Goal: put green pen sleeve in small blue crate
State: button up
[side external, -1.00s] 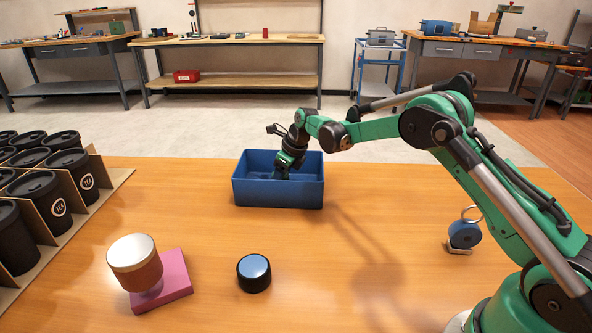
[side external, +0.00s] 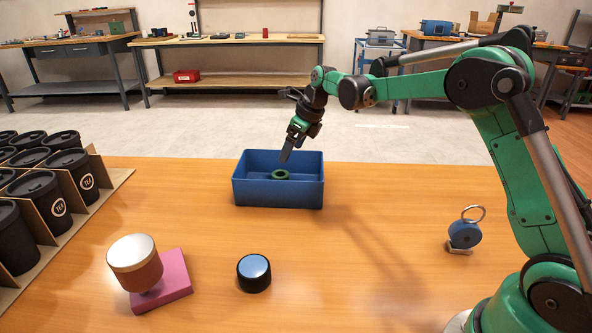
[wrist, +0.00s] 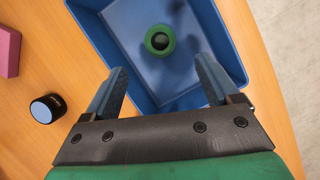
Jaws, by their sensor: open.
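The green pen sleeve (side external: 281,174) lies inside the small blue crate (side external: 278,194), on its floor. In the wrist view the sleeve (wrist: 160,40) shows as a green ring with a dark centre, apart from the walls of the crate (wrist: 97,38). My gripper (side external: 286,156) is above the crate, open and empty. In the wrist view the fingers of my gripper (wrist: 158,80) are spread wide, with the sleeve beyond them and nothing between them.
A black round device (side external: 254,273) stands in front of the crate. A pink block (side external: 175,283) with a metal-topped cylinder (side external: 134,262) is at front left. Black lidded cups (side external: 72,176) fill a cardboard holder at left. A blue ringed object (side external: 464,234) stands at right.

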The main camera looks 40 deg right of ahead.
jog(key=s+a+r+n+t+h, duration=0.1)
jog(key=s+a+r+n, duration=0.3)
jog(key=n, duration=0.3)
jog(key=s+a+r+n, duration=0.1)
jog(key=s+r+n, duration=0.3)
jog(key=s+n, duration=0.35)
jog(key=s+a+f+n+t, duration=0.2)
jog(key=s+n, duration=0.8)
jog(key=n, duration=0.7)
notch_tip(320, 180, down, 2)
jog(key=shift+a+f+h, duration=0.25)
jog(key=shift+a+h, duration=0.15)
jog(key=shift+a, duration=0.1)
